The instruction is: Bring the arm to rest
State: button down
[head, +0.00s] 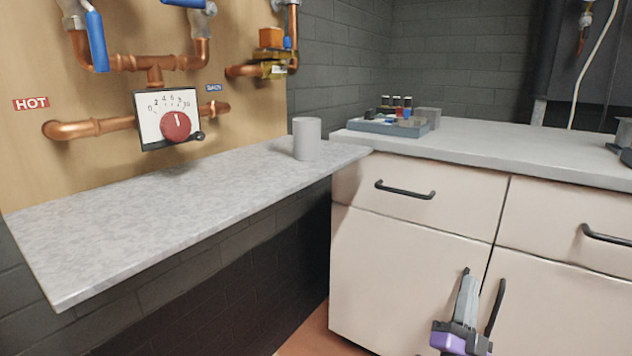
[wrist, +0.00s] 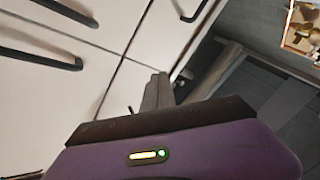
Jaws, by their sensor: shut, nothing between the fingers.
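My gripper (head: 467,292) shows at the lower right of the head view, in front of the cabinet doors. Its grey fingers are together and hold nothing. In the wrist view the gripper (wrist: 157,92) points toward the cabinet, above its purple body. The cream cabinet (head: 420,235) has black handles, and one upright door handle (head: 496,308) shows just right of the fingers in the head view. I cannot tell whether the fingers touch the cabinet.
A grey shelf (head: 170,215) juts out at left with a grey cup (head: 307,139) on it. Above it are copper pipes (head: 95,127) and a dial with a red knob (head: 175,126). A blue-grey tray (head: 385,126) stands on the cabinet's counter (head: 500,155).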

jog(key=s+a+f+n+y, duration=0.2)
jog(key=s+f+n+y, duration=0.15)
jog(key=s, duration=0.45)
jog(key=s+a+f+n+g+y, duration=0.1)
jog(key=s+a+f+n+y, duration=0.15)
jog(key=s+n+y, duration=0.4)
jog(key=s+a+f+n+y, duration=0.1)
jog(key=s+a+f+n, duration=0.2)
jog(key=s, duration=0.7)
jog(key=s+a+g, duration=0.3)
jog(key=s+g, duration=0.3)
jog(key=s, duration=1.9)
notch_tip(320, 180, up, 37)
jog(key=p, duration=3.8)
jog(key=shift+w+f+n, duration=0.2)
jog(key=shift+w+n, duration=0.1)
